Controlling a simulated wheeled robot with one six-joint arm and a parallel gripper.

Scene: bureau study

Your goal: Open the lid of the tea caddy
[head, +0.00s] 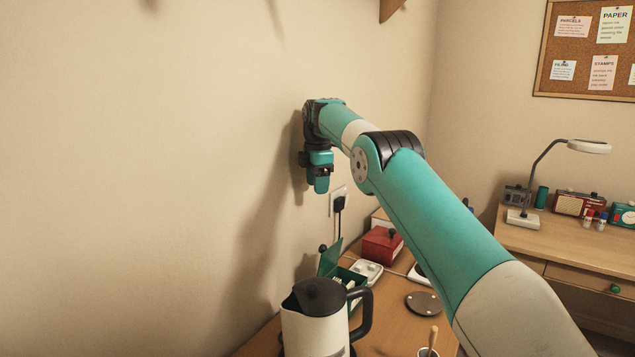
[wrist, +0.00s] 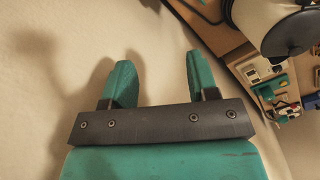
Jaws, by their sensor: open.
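A green box (head: 357,296), which looks like the tea caddy, stands on the wooden counter behind the kettle in the head view. Its green lid (head: 329,258) stands raised on the left side, with a dark knob (head: 322,248) on its outer face. Pale contents show inside; the kettle hides the box's lower front. My gripper (head: 320,188) is high above the counter near the wall, well apart from the box, pointing down. In the wrist view my gripper (wrist: 160,72) is open, with nothing between its fingers.
A white kettle (head: 312,329) with a dark lid and handle stands in front. A red box (head: 380,245) with a knob is shut behind. A plug (head: 340,202) sits in the wall socket. A dark disc (head: 423,303) lies right. A desk with a lamp (head: 588,146) stands farther right.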

